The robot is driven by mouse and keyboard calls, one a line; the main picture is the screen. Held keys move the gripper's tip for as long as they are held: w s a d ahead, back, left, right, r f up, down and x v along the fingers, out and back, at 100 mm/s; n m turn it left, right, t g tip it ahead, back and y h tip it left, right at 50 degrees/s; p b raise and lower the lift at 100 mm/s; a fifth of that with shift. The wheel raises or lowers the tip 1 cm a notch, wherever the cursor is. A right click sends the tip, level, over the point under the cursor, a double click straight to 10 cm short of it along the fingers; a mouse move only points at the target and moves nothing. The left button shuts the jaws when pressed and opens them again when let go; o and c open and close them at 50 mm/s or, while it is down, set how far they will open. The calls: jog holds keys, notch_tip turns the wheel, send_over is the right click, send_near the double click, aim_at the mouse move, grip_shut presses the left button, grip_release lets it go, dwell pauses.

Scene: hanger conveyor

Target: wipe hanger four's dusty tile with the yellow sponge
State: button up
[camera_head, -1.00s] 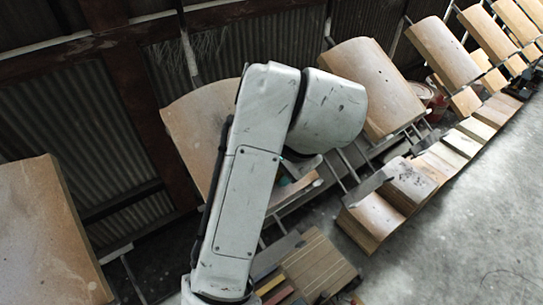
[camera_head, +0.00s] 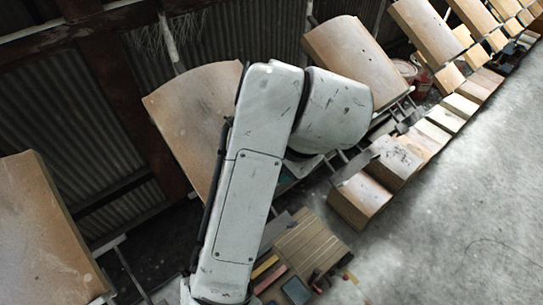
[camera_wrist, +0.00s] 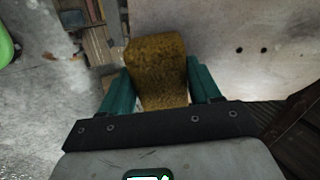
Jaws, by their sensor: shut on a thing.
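My gripper (camera_wrist: 160,84) shows in the wrist view with its two teal fingers shut on the yellow sponge (camera_wrist: 158,62), a brownish-yellow block. In the wrist view a large pale tile (camera_wrist: 225,35) with two small dark holes lies beyond and to the right of the sponge. I cannot tell whether the sponge touches it. In the head view a brown tile (camera_head: 180,115) hangs behind my arm, partly hidden by it. My gripper and the sponge are mostly hidden there. No hanger number is readable, so I cannot tell which is hanger four.
Other curved tiles hang in a row, one at the left (camera_head: 40,235) and one right of my arm (camera_head: 352,60). Wooden blocks (camera_head: 360,200) line the floor below them. A slatted board (camera_head: 308,245) lies beside my arm. Grey floor (camera_head: 450,215) at the right is open.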

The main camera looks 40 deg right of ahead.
jog(key=p+v, duration=0.4)
jog(key=v, duration=0.1)
jog(key=shift+w, duration=0.1)
jog(key=shift+p+v, duration=0.35)
jog(key=shift+v, duration=1.25)
jog(key=shift+f, duration=0.1)
